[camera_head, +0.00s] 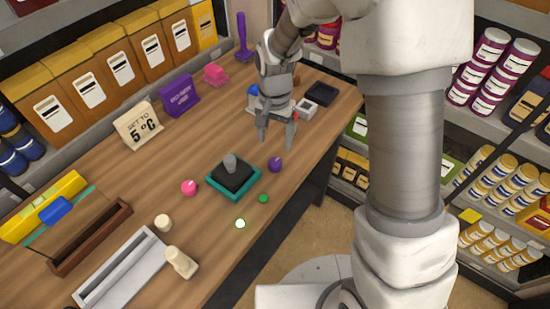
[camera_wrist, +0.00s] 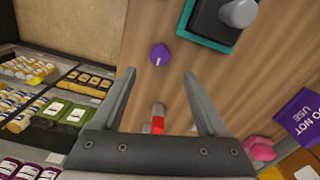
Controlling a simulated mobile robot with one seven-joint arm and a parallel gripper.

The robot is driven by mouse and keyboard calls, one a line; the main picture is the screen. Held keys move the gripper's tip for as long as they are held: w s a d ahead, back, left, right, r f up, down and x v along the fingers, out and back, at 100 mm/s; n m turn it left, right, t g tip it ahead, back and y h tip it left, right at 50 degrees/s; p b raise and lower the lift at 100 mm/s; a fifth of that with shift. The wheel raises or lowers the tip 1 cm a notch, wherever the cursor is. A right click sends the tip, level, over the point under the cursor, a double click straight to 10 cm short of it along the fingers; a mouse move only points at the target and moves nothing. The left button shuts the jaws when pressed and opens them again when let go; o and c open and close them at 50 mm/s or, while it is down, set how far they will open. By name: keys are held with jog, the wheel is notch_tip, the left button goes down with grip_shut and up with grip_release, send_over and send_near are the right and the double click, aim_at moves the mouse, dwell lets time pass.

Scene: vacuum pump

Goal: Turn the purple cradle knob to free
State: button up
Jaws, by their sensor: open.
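The purple knob (camera_head: 275,164) sits on the wooden table near its front edge, right of the teal-edged cradle base. It also shows in the wrist view (camera_wrist: 160,55), with a pale pointer line on its top. The teal base (camera_head: 211,190) carries a black block with a grey post (camera_head: 230,162). My gripper (camera_head: 276,143) is open and empty, its fingers pointing down above the table. In the wrist view, my gripper (camera_wrist: 160,75) has its fingers apart, with the knob beyond the tips and between them. The fingers appear clear of the knob.
A pink knob (camera_head: 189,187), a green button (camera_head: 263,199) and a lit green-white button (camera_head: 240,224) surround the base. A purple sign (camera_head: 179,95) and a "SET TO 5°C" sign (camera_head: 138,125) stand behind. A black tray (camera_head: 322,94) lies at the right.

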aim_at(275, 162)
notch_tip(275, 162, down, 10)
jog(key=shift+f, duration=0.1)
dwell(0.4)
grip_shut()
